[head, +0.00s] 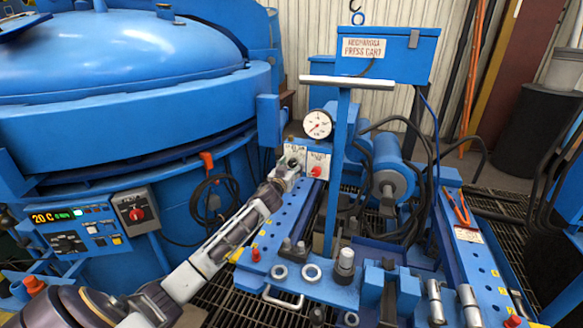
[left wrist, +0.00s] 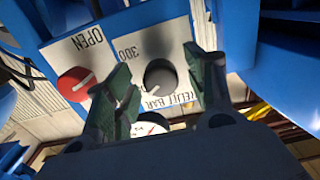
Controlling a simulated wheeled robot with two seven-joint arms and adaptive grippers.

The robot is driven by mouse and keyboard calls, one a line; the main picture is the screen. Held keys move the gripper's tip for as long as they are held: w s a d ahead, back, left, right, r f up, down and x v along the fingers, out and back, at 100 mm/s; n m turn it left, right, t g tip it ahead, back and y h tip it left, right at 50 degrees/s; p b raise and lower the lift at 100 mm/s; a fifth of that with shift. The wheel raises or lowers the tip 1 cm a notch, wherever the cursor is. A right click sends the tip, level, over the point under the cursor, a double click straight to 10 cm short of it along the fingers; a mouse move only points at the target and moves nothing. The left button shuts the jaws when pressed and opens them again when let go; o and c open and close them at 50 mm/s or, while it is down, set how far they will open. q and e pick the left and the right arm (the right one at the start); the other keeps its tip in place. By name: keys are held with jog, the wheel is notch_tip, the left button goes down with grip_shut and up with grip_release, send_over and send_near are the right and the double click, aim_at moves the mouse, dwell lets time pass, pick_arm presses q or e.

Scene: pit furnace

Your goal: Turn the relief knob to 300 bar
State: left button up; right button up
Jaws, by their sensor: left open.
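The relief knob (left wrist: 161,76) is a dark round knob on a white plate in the left wrist view, where the lettering appears upside down or tilted. A "300" mark is beside it at upper left and a "RELIEF BAR" label below. A pale mark on the knob points toward the picture's lower left. My left gripper (left wrist: 158,72) is open, its green-padded fingers on either side of the knob in the picture; contact cannot be told. In the head view my left gripper (head: 290,167) is at the panel and partly hides the knob.
A red knob (left wrist: 76,84) marked "OPEN" is close beside the relief plate; it also shows in the head view (head: 316,171). A round gauge (head: 318,124) stands above the panel. A blue post (head: 337,165) rises just right. The furnace (head: 130,120) stands left.

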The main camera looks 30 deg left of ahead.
jog(key=shift+r, duration=0.15)
pick_arm(q)
jog(key=c, duration=1)
jog(key=shift+c, duration=0.2)
pick_arm(e)
jog(key=shift+s+f, duration=0.1)
jog(key=shift+f, duration=0.1)
